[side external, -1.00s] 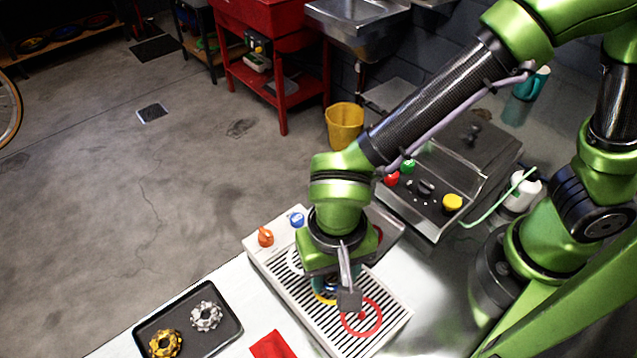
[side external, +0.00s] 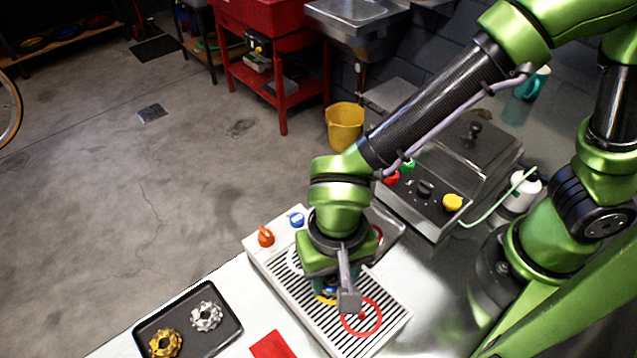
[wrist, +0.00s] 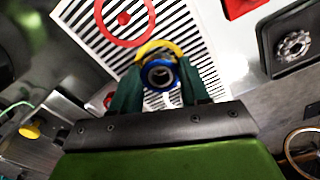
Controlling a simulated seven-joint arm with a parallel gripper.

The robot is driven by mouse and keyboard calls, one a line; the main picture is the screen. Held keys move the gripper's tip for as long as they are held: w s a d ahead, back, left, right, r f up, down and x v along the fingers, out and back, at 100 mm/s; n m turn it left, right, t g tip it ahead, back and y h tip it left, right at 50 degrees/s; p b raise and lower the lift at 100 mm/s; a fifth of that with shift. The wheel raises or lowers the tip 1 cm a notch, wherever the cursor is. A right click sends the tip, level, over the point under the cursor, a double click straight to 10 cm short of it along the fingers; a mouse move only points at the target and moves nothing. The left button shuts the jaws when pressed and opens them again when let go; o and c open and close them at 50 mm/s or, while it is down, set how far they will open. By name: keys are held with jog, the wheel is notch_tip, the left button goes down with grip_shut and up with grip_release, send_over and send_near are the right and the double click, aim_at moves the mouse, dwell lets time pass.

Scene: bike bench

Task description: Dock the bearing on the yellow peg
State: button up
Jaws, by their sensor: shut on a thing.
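The bearing (wrist: 159,76), a dark ring with a blue rim, is gripped between the two dark green fingers of my gripper (wrist: 158,88) in the wrist view. A yellow ring (wrist: 160,46) shows directly behind and around the bearing, over the striped grille. In the side external view, my gripper (side external: 331,287) is low over the grille (side external: 300,292), with part of the yellow ring (side external: 323,299) visible below it. The yellow peg itself is hidden behind the bearing and fingers. I cannot tell whether the bearing is around the peg or just above it.
A red ring (side external: 361,317) with a red centre lies beside the gripper on the grille. Orange (side external: 265,237) and blue (side external: 297,220) knobs stand at the panel's far edge. A black tray (side external: 228,327) holds gold and silver cogs. A red cloth (side external: 272,346) lies between.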

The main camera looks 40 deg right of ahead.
jog(key=shift+f, duration=0.45)
jog(key=o, duration=0.8)
jog(key=shift+r, duration=0.1)
notch_tip(320, 180, up, 11)
jog(key=shift+f, duration=0.1)
dwell(0.5)
